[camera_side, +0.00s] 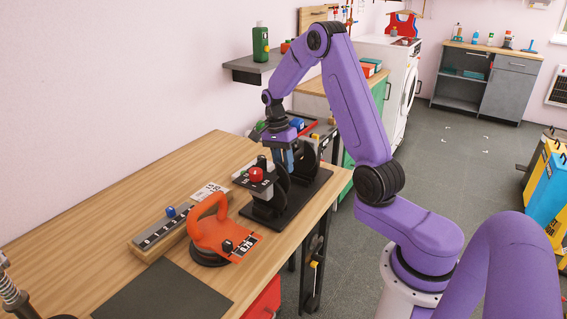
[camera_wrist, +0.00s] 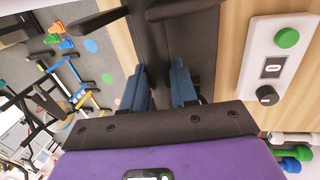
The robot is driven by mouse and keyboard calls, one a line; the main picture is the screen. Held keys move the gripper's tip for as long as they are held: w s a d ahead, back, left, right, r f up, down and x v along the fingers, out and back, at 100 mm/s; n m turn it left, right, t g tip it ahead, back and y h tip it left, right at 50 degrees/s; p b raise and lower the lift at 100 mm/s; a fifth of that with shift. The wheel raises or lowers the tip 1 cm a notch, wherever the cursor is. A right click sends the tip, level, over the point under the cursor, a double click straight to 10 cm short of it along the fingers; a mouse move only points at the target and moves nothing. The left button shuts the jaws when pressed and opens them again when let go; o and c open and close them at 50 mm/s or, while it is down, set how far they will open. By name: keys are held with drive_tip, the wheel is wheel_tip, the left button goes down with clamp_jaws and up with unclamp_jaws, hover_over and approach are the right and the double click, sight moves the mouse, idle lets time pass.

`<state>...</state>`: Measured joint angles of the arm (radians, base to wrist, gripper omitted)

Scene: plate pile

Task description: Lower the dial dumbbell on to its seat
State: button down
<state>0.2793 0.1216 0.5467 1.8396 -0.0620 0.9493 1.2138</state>
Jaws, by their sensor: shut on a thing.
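The dial dumbbell (camera_side: 283,189) is black, with round end discs, and stands on the bench's right part in the side view. My gripper (camera_side: 288,160) reaches down between its discs with blue fingers, shut on its handle. In the wrist view my gripper (camera_wrist: 159,85) has a dark bar, part of the dumbbell (camera_wrist: 157,45), between its fingers. The seat is a flat black base (camera_side: 315,190) under the dumbbell. The dumbbell hides part of the seat, and I cannot tell whether a gap lies between them.
A dark panel with a red knob (camera_side: 257,174) stands close in front of the dumbbell. A white box with a green button (camera_wrist: 280,60) is beside the base.

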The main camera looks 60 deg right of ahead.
drive_tip(key=shift+f, duration=2.05)
idle(0.5)
drive_tip(key=c, duration=0.8)
unclamp_jaws()
drive_tip(key=w+r, duration=0.1)
drive_tip(key=r, duration=0.4)
drive_tip(key=w+r, duration=0.1)
drive_tip(key=r, duration=0.5)
drive_tip(key=w+r, duration=0.1)
drive_tip(key=r, duration=0.5)
drive_tip(key=shift+w+d, duration=0.2)
drive_tip(key=shift+d, duration=0.05)
